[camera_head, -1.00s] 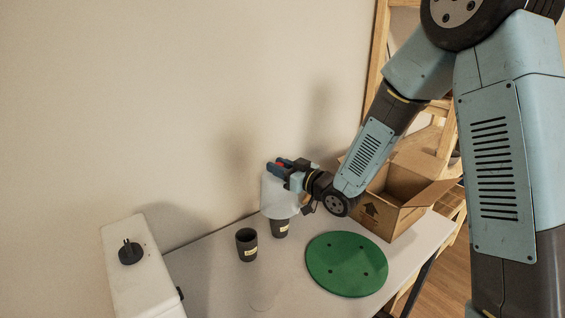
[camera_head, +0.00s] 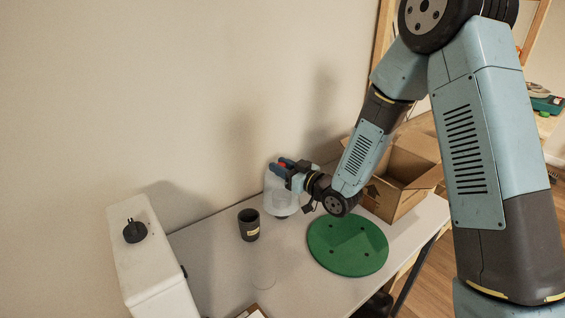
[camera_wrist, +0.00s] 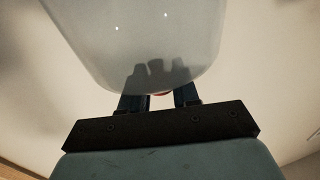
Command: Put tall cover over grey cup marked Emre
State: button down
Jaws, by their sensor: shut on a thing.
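The tall cover (camera_head: 280,201) is pale and translucent, and it stands upright over a dark grey cup at the back of the table. Only a dark bit of that cup (camera_head: 283,216) shows at the cover's lower edge; its label is hidden. My gripper (camera_head: 281,164) is shut on the cover near its top. In the wrist view the cover (camera_wrist: 140,35) fills the upper middle, just beyond my gripper (camera_wrist: 160,98). A second dark grey cup (camera_head: 249,228) with a pale label stands to the left, apart from the cover. Its label is too small to read.
A green round board (camera_head: 345,262) with dark dots lies right of the cups. An open cardboard box (camera_head: 405,200) stands at the back right. A white container (camera_head: 150,260) with a black knob is at the left. The table's front middle (camera_head: 260,275) is mostly clear.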

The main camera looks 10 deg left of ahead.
jog(key=shift+f, duration=2.2)
jog(key=c, duration=0.8)
grip_release()
jog(key=shift+o, duration=0.2)
jog(key=shift+d, duration=0.1)
